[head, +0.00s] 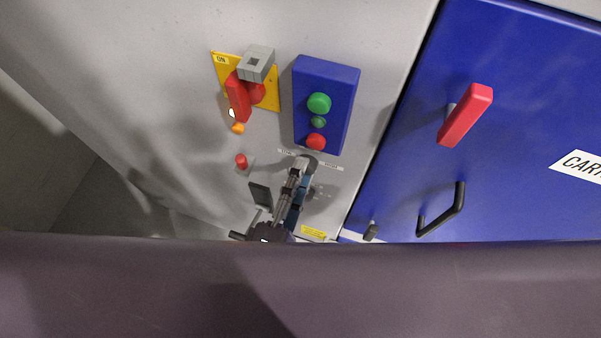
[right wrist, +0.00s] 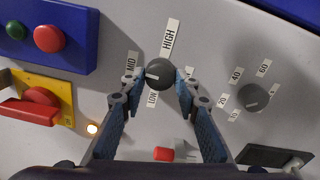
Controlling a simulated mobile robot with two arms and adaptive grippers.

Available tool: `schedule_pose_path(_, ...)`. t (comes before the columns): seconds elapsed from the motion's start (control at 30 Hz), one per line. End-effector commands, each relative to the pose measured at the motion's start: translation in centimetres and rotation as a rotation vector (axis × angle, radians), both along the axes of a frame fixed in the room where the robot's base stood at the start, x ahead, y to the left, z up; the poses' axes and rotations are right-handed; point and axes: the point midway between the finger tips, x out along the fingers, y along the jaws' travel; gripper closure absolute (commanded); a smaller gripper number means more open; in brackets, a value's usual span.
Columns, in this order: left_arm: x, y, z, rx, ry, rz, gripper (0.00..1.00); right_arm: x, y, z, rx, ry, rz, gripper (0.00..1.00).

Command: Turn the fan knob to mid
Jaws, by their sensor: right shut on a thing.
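The fan knob (right wrist: 160,74) is a dark round knob on the grey panel, with labels MID (right wrist: 131,64), HIGH (right wrist: 170,37) and LOW (right wrist: 152,98) around it. A fourth label at its right is partly hidden by a fingertip. Its white pointer line points left, between LOW and MID. My right gripper (right wrist: 160,82) is shut on the knob, one fingertip on each side. In the head view my right gripper (head: 303,165) reaches up to the panel below the blue button box and mostly hides the knob. My left gripper is not in view.
A second dial (right wrist: 253,97) with numbers sits right of the knob. The blue button box (head: 325,102) is just above my right gripper. A yellow plate (head: 221,70) with a red rotary handle (head: 238,97) is at upper left. A blue door (head: 520,120) is at right.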

Motion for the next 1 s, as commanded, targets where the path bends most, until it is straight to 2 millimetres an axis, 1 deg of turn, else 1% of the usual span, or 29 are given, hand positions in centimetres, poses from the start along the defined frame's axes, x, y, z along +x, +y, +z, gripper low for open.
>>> schedule_pose_path(0.27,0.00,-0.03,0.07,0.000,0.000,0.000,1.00,0.07,-0.06,0.08,-0.053,0.015,-0.002,0.95)
schedule_pose_path(0.67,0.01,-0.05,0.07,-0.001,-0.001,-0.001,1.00,0.08,-0.06,0.09,-0.057,0.016,-0.002,0.95)
schedule_pose_path(0.7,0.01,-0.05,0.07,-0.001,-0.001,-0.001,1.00,0.08,-0.06,0.09,-0.057,0.016,-0.002,0.68)
schedule_pose_path(0.83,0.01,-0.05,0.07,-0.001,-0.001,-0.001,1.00,0.05,-0.04,0.06,-0.057,0.017,-0.002,0.53)
schedule_pose_path(1.0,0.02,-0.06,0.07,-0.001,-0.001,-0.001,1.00,0.03,-0.01,0.03,-0.056,0.017,-0.001,0.53)
